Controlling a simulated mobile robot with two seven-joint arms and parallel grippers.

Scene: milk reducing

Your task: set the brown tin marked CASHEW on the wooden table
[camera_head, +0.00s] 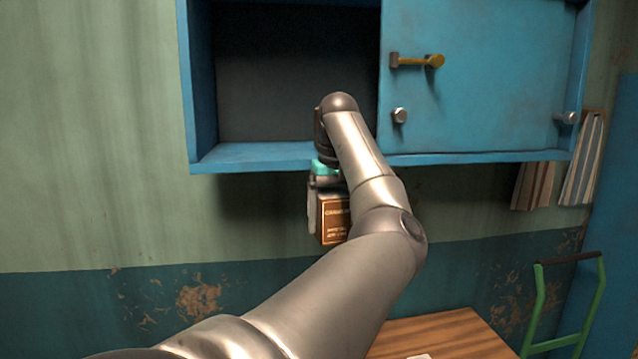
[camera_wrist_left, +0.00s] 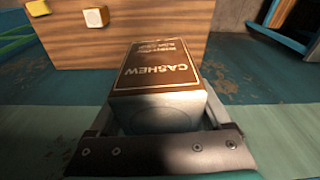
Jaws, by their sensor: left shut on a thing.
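The brown tin marked CASHEW (camera_head: 334,218) hangs in the air below the blue cabinet in the head view. It also shows in the left wrist view (camera_wrist_left: 158,75), with its label upside down there. My left gripper (camera_head: 322,205) is shut on the tin, one finger on each side of it, and my arm hides part of it. The wooden table (camera_head: 440,335) is at the bottom right of the head view, lower than the tin. In the left wrist view the wooden table (camera_wrist_left: 180,28) is beyond the tin, apart from it. My right gripper is in neither view.
The blue wall cabinet (camera_head: 480,85) has an open, empty-looking left compartment above the tin. A green-framed cart or chair (camera_head: 540,310) stands right of the table. A small white block (camera_wrist_left: 96,17) and a yellow one (camera_wrist_left: 38,7) show at the table.

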